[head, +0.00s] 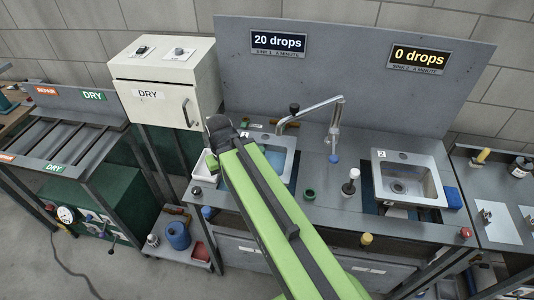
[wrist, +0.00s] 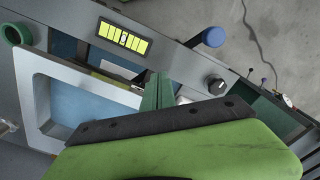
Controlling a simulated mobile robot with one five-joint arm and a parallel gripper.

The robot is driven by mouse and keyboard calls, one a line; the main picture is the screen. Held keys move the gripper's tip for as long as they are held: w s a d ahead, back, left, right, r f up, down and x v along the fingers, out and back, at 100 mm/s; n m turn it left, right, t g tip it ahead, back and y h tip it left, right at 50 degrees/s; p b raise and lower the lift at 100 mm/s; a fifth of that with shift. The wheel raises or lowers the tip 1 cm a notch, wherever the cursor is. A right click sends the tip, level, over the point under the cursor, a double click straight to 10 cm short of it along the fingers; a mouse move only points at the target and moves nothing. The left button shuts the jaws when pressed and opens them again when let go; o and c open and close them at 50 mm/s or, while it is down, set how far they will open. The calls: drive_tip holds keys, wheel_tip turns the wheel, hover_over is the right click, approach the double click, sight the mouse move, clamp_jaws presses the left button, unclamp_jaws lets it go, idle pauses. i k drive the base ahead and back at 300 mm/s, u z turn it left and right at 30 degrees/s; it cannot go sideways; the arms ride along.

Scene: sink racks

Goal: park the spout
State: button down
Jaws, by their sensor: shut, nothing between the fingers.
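The metal spout (head: 312,108) rises from the counter between the two sinks and reaches left, its outlet over the back of the left sink (head: 284,143). The left sink's panel (head: 279,41) reads 20 drops; the right sink's panel (head: 418,56) reads 0 drops. My gripper (wrist: 157,88) is shut and empty, beside the rim of a basin (wrist: 42,100) with blue inside. In the head view my green arm covers part of the left sink, and I cannot make out my fingertips. The spout's long part is not clear in the wrist view.
The right sink (head: 410,182) is empty. A green cup (head: 309,195) and a white-and-black bottle (head: 350,185) stand on the counter between the sinks. A blue-ended lever (wrist: 208,38) and a black knob (wrist: 217,86) stick out near my gripper. A cream cabinet (head: 165,88) stands at left.

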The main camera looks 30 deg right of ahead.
sight(294, 108)
drive_tip(key=k, duration=0.4)
drive_tip(key=u, duration=0.7)
drive_tip(key=i, duration=1.05)
drive_tip(key=u, duration=0.3)
